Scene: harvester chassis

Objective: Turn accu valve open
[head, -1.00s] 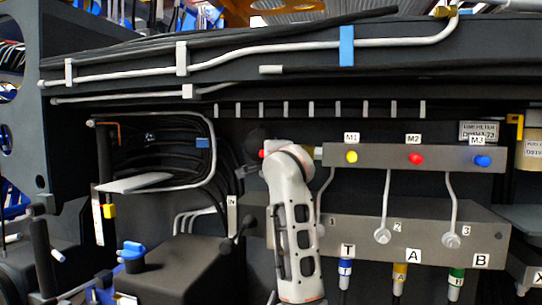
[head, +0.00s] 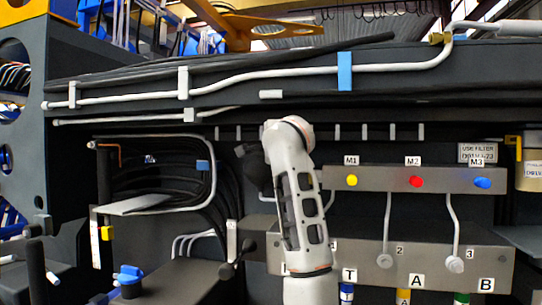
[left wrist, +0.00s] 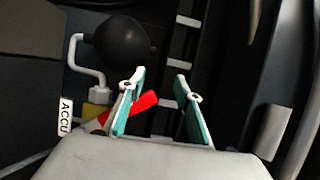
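In the left wrist view, the accu valve's red lever (left wrist: 145,101) sticks out at a slant from a yellow fitting (left wrist: 97,110) beside the ACCU label (left wrist: 65,116). My left gripper (left wrist: 160,75) is open. Its left finger crosses in front of the lever, and the lever's red end shows between the two teal-lined fingers. I cannot tell whether they touch. A black ball-shaped accumulator (left wrist: 122,42) lies just beyond the left fingertip. In the head view, my arm stands upright at the centre, in front of the valve area; the gripper and lever are hidden there. My right gripper is not in view.
Right of my arm is a grey manifold bar (head: 450,179) with yellow, red and blue caps, marked M1 to M3. Below it is a valve block (head: 440,250) with hoses. Pipes and cables run above; a cable recess (head: 140,170) lies to the left.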

